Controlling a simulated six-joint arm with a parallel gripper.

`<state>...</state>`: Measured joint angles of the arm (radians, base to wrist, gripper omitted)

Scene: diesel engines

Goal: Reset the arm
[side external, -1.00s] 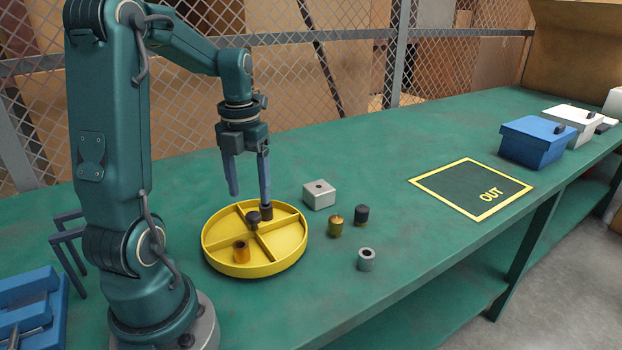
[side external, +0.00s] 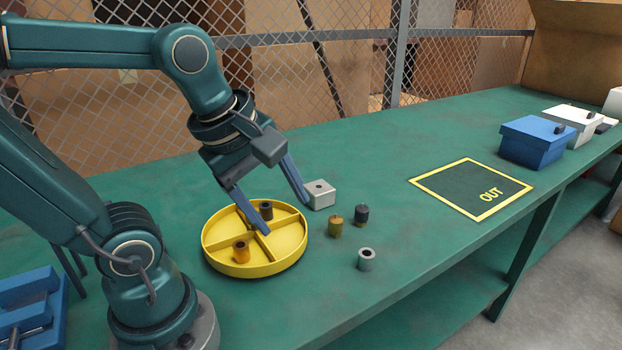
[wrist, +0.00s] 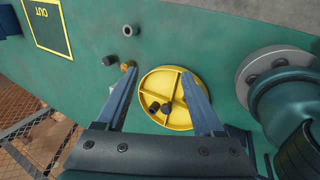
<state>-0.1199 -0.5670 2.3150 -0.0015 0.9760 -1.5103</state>
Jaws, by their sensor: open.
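My gripper (side external: 286,217) is open and empty, tilted over the round yellow tray (side external: 255,273). One finger passes in front of the tray's middle; the other reaches beside a grey block. In the wrist view my gripper (wrist: 160,74) has its fingers spread on either side of the divided yellow tray (wrist: 159,82). A dark brown ring (side external: 266,210) stands in the tray's back compartment. A copper-coloured ring (side external: 241,252) stands in a front compartment.
The grey block (side external: 320,194), a dark cylinder (side external: 361,213), a brass part (side external: 336,227) and a grey ring (side external: 366,260) stand right of the tray. The yellow-edged OUT area (side external: 471,189) is empty. A blue box (side external: 538,141) stands beyond it. Mesh fencing runs behind the bench.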

